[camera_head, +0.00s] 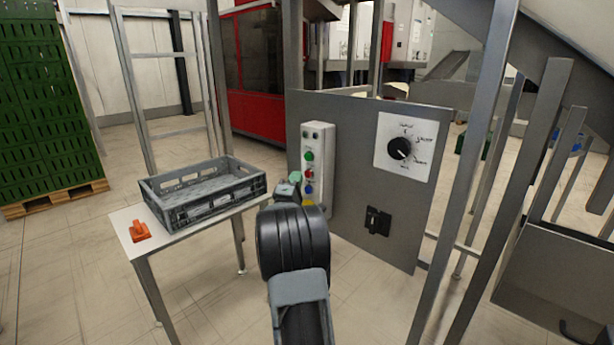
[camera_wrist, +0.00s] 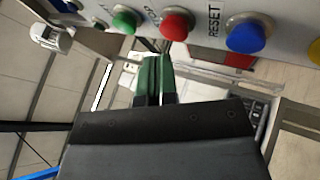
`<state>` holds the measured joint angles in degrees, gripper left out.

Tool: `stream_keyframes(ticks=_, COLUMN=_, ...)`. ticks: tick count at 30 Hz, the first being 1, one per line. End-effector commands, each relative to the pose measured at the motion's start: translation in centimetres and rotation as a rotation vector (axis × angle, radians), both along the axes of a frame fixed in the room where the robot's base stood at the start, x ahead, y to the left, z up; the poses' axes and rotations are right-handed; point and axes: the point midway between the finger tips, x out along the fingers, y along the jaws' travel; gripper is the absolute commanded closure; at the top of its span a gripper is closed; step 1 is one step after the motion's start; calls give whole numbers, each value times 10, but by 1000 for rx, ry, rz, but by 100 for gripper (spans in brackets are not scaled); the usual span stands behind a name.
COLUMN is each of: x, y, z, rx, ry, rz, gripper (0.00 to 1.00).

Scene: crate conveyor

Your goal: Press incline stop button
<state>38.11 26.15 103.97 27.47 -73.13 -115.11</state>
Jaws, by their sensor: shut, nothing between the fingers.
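A light grey button box (camera_head: 319,160) is mounted on the left edge of a grey panel. It carries a green button (camera_head: 310,155), a red button (camera_head: 309,173), a blue button (camera_head: 309,189) and a yellow button (camera_head: 308,204) in a column. In the wrist view the red button (camera_wrist: 176,24) sits between the green button (camera_wrist: 125,20) and the blue button (camera_wrist: 246,35), which is labelled RESET.
A dark rotary dial (camera_head: 400,148) on a white plate and a black latch (camera_head: 377,221) are on the grey panel (camera_head: 350,130). A grey crate (camera_head: 205,210) and an orange item (camera_head: 139,232) sit on a table left of my arm. Metal posts stand to the right.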

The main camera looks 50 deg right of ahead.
Motion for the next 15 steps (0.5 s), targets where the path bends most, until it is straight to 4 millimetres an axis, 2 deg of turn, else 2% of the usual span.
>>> stream_keyframes(ticks=5, x=1, y=9, z=0, rx=-1, ry=0, rz=2, gripper=100)
stream_keyframes(ticks=15, x=3, y=40, z=0, rx=-2, ry=-1, rz=1, gripper=100)
